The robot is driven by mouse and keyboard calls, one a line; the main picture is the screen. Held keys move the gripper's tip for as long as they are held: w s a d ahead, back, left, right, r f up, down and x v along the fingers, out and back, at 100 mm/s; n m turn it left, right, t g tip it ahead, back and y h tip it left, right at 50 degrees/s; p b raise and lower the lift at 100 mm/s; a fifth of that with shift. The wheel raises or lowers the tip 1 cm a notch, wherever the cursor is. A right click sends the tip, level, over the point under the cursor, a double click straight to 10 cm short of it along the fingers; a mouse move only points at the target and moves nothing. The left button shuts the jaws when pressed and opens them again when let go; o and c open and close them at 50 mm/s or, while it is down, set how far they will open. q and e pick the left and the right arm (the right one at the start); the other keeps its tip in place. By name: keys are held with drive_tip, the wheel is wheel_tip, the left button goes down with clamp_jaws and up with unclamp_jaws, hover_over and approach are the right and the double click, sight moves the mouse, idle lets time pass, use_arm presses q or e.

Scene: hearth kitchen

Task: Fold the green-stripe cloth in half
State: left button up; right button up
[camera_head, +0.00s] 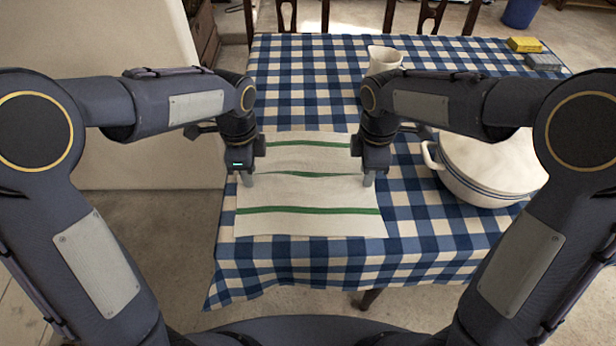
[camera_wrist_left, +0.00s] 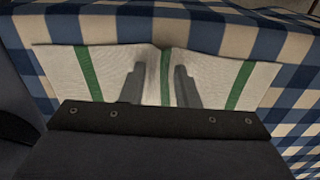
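The white cloth with green stripes (camera_head: 300,222) lies spread on the table, its near edge toward the table's front. A low ridge runs across it along the middle green stripe; the ridge also shows on the cloth in the left wrist view (camera_wrist_left: 210,72). My left gripper (camera_head: 246,180) is low over the cloth's left edge, fingers apart on either side of the middle stripe. My right gripper (camera_head: 369,180) is low at the cloth's right edge, level with the same stripe. Its finger gap is hidden in the head view. Contact with the cloth is unclear.
A blue-and-white checked tablecloth (camera_head: 420,215) covers the table. A white lidded pot (camera_head: 487,165) stands right of the cloth. A white jug (camera_head: 384,58) is behind, and yellow (camera_head: 524,44) and grey-blue (camera_head: 544,62) blocks lie at the far right corner.

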use_arm(q)
clamp_jaws()
use_arm(e)
drive_tip(key=shift+f, duration=0.1)
clamp_jaws()
use_arm(q)
drive_tip(key=shift+r, duration=0.1)
